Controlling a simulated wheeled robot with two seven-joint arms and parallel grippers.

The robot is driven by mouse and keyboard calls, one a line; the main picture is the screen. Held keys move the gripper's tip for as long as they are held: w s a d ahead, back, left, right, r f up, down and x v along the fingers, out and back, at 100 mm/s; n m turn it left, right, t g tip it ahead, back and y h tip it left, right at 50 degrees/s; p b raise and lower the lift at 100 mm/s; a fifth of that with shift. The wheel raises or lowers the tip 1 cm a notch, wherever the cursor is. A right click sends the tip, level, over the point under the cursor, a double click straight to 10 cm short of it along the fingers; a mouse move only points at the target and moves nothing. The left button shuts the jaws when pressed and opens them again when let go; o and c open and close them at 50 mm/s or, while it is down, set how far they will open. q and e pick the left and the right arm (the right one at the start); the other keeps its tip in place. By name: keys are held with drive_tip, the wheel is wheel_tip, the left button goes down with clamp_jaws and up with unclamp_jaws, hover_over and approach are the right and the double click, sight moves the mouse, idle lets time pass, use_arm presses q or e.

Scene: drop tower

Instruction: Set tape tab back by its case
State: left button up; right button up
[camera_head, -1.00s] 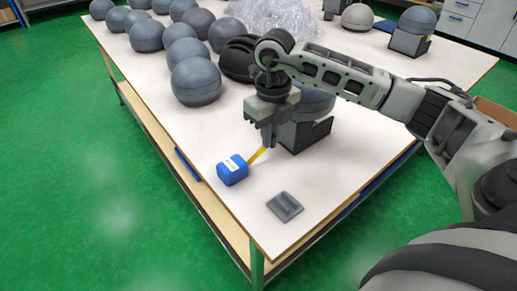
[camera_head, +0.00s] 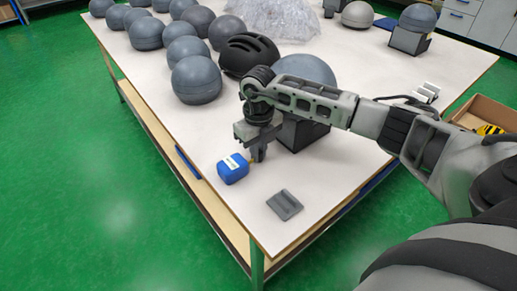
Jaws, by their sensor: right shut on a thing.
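The blue tape case (camera_head: 233,169) with a white label sits on the white table near its front left edge. My right gripper (camera_head: 257,156) points down just to the right of the case, close to its upper right side. It is shut on the yellow tape tab (camera_head: 251,161), of which only a small bit shows between the case and the fingers. Whether the tab touches the case I cannot tell. My left gripper is not in view.
A small grey block (camera_head: 285,205) lies near the front corner of the table (camera_head: 245,215). A dark stand (camera_head: 298,132) holding a grey dome is right behind my gripper. Several grey domes and a black helmet (camera_head: 247,55) stand farther back. A cardboard box (camera_head: 487,116) is at the right.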

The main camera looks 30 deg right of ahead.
drive_tip(key=o, duration=0.7)
drive_tip(key=shift+f, duration=0.1)
wheel_tip(320, 180, up, 12)
drive_tip(key=shift+r, duration=0.2)
idle(0.3)
